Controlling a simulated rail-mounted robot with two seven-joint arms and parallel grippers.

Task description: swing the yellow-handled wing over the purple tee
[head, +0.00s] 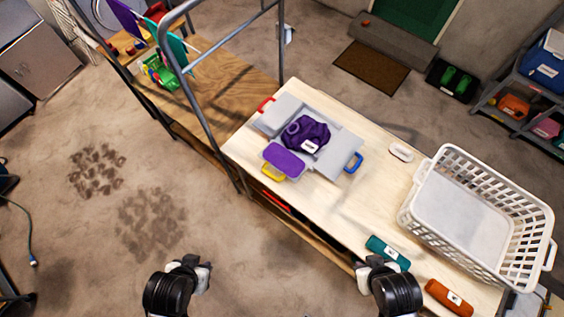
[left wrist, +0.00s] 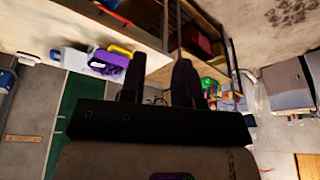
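A grey folding board (head: 345,150) lies on the pale tabletop, with a red handle (head: 265,104) at its far left, a blue handle (head: 354,163) at its right and a yellow handle (head: 272,173) at its front. The purple tee (head: 306,131) lies bunched on the board's middle, a white label showing. The yellow-handled wing (head: 265,153) lies outward at the front, with flat purple cloth on it; the left wrist view also shows the yellow handle (left wrist: 120,49). My left gripper (head: 190,272) is open and empty over the floor. My right gripper (head: 380,268) is by the table's front edge, its fingers unclear.
A white basket (head: 415,215) stands at the table's right. A white object (head: 401,152), a teal roll (head: 388,252) and an orange roll (head: 449,297) lie near it. A grey metal frame (head: 208,125) rises at the table's left end.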

